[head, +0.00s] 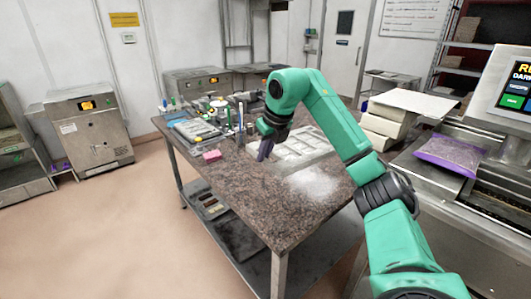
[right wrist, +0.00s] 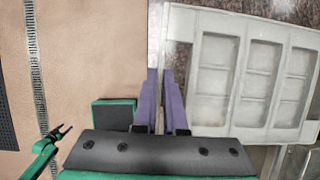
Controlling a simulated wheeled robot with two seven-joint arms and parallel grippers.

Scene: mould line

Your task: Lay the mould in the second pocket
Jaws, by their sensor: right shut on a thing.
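A grey tray with several pockets (head: 312,159) lies on the table, right of the gripper. In the right wrist view the tray (right wrist: 241,65) is apart from the fingers, and the pockets in sight look empty. My left gripper (right wrist: 65,131) shows small there, its fingers apart.
The speckled stone table (head: 240,190) has white powder (head: 314,183) in front of the tray. A pink block (head: 212,155), upright bottles and tools stand left and behind. A machine with a purple bag (head: 450,154) stands at right. The table's front left is bare.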

